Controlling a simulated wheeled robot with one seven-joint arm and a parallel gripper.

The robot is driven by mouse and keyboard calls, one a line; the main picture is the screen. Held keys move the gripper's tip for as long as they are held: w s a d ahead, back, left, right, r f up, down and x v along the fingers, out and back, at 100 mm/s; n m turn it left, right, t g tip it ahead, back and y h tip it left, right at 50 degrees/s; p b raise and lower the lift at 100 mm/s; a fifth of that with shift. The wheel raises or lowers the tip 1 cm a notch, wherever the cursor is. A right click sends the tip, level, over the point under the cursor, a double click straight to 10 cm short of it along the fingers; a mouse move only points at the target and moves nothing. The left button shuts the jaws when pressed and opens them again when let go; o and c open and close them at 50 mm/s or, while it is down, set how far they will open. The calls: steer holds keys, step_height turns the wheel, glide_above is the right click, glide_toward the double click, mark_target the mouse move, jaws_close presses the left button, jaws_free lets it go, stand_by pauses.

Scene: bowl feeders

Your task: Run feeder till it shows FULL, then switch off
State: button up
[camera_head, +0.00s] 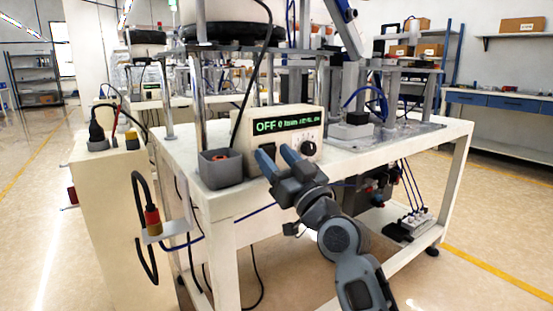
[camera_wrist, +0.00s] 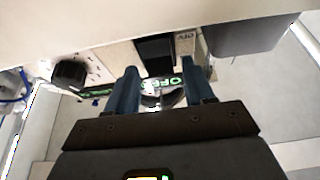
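The feeder's cream control box (camera_head: 308,151) stands on the white bench, and its green display (camera_head: 285,124) reads OFF, with smaller text that is hard to read. A dark knob (camera_head: 309,147) is at the right of its front; the knob also shows in the wrist view (camera_wrist: 70,73). A black switch (camera_wrist: 155,50) shows between the finger lines in the wrist view. My gripper (camera_head: 273,151) is open and empty, its two blue fingers apart in front of the box's lower left. I cannot tell whether they touch it. The feeder bowl (camera_head: 222,12) is above, cut by the frame.
A grey bin (camera_head: 221,169) with something orange inside stands left of the box, close to my fingers. A cream cabinet (camera_head: 115,215) with a black plug (camera_head: 97,134) is at the left. A cable with a red and yellow connector (camera_head: 153,220) hangs at the bench side. Floor is clear at right.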

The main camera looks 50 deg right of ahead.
steer(key=shift+o, duration=0.2)
steer(key=shift+s, duration=0.1)
steer(key=v, duration=0.7)
steer(key=shift+s, duration=0.25)
steer(key=shift+a+f, duration=0.1)
stand_by(0.3)
steer(key=s+a+f+n+g+y, duration=0.1)
steer(key=s+a+f+g+y, duration=0.1)
steer(key=s+a+f, duration=0.65)
steer(key=s+a+f+n+g+y, duration=0.25)
steer(key=s+a+f, duration=0.35)
steer(key=s+f, duration=0.4)
steer(key=s+a+g+y, duration=0.25)
steer(key=s+a, duration=0.35)
steer(key=s, duration=0.6)
step_height(320, 180, up, 27)
steer(key=p, duration=2.7)
steer(key=shift+w+h, duration=0.3)
steer(key=shift+h, duration=0.1)
steer(key=shift+a+r, duration=0.1)
steer(key=shift+r, duration=0.05)
